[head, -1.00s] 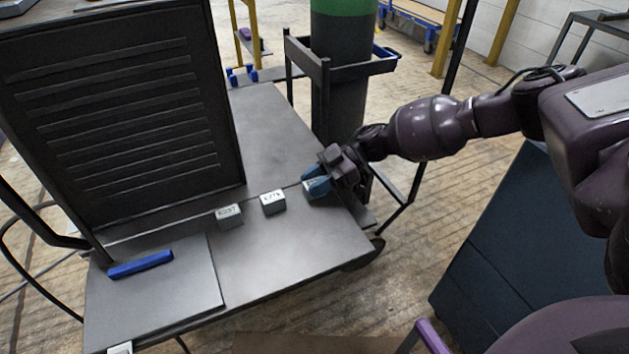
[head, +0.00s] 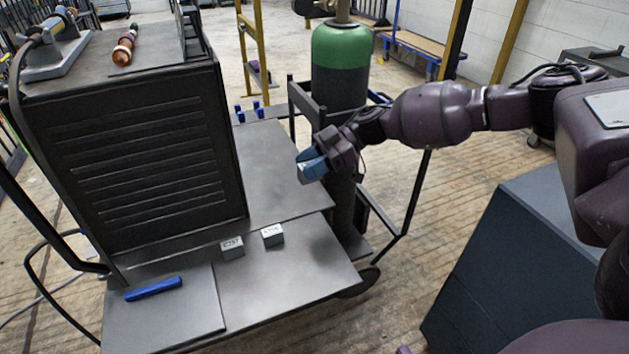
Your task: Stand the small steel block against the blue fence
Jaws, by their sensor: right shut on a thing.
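My right gripper (head: 312,167) is shut on a small grey steel block (head: 303,175), mostly hidden by the blue fingers. It holds the block in the air above the right side of the cart. Two other steel blocks with dark lettering on pale tops stand on the front shelf: one at the left (head: 232,249) and one at the right (head: 272,236). The blue fence (head: 153,289) is a short bar lying on a grey plate (head: 195,313) at the shelf's left; no block touches it. My left gripper is not in view.
A tall black louvred cabinet (head: 145,165) rises behind the plate. A green-topped gas cylinder (head: 340,60) in a dark frame stands behind my right gripper. Small blue pieces (head: 250,112) sit at the shelf's back.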

